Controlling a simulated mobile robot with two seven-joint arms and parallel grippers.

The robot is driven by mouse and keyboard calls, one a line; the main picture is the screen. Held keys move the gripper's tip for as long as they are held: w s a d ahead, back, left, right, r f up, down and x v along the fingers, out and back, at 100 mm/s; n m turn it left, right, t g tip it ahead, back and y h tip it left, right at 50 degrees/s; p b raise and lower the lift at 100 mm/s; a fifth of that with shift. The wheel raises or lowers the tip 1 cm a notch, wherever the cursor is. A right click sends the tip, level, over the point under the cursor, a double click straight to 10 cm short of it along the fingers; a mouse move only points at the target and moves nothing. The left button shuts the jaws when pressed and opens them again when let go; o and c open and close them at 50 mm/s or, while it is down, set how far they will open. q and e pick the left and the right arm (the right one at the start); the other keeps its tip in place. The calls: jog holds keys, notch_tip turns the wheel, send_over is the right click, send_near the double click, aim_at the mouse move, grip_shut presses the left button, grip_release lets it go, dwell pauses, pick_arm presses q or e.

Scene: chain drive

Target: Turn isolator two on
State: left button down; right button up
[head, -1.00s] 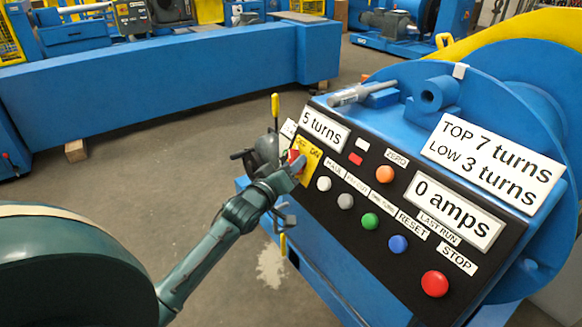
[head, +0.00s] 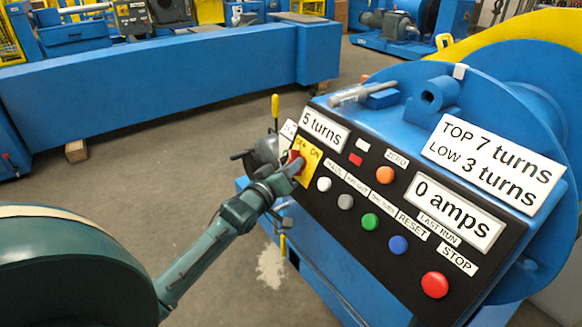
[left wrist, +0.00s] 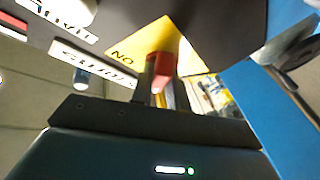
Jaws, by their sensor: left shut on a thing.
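The isolator has a yellow plate (head: 311,165) marked OFF and ON and a red handle (head: 295,158), at the left end of the black control panel. A small white label (head: 289,129) above it is partly hidden, so I cannot read its number. My left gripper (head: 296,167) reaches in from the lower left and is shut on the red handle, covering part of it. In the left wrist view the red handle (left wrist: 161,66) shows between the fingers, in front of the yellow plate (left wrist: 145,44). My right gripper is not in view.
The panel (head: 375,265) carries several buttons close by, including a white one (head: 323,184) and a red STOP button (head: 434,285). A yellow-tipped lever (head: 275,106) stands just behind the gripper. Open floor (head: 150,180) lies to the left.

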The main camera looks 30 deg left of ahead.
pick_arm(q)
jog(key=m+h, duration=0.1)
jog(key=m, duration=0.1)
jog(key=m+h, duration=0.2)
jog(key=m, duration=0.1)
jog(key=shift+a+f+m+t+h, duration=0.1)
jog(key=shift+a+m+t+h, duration=0.2)
jog(key=shift+h, duration=0.1)
jog(key=shift+w+a+m+g+h+b, duration=0.15)
jog(key=shift+m+g+h+b, duration=0.3)
jog(key=shift+m+g+h, duration=1.8)
jog(key=shift+w+a+m+h+b, duration=0.1)
jog(key=shift+m+h+b, duration=0.6)
jog(key=shift+m, duration=3.25)
jog(key=shift+w+a+m+g+h+b, duration=0.2)
jog(key=shift+m+g+h, duration=1.25)
jog(key=shift+m, duration=1.65)
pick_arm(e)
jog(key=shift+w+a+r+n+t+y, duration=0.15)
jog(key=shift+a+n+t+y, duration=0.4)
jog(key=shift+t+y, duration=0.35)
pick_arm(q)
jog(key=shift+s+r+t+h, duration=0.1)
jog(key=shift+r+t+h, duration=0.1)
jog(key=shift+t+h, duration=0.1)
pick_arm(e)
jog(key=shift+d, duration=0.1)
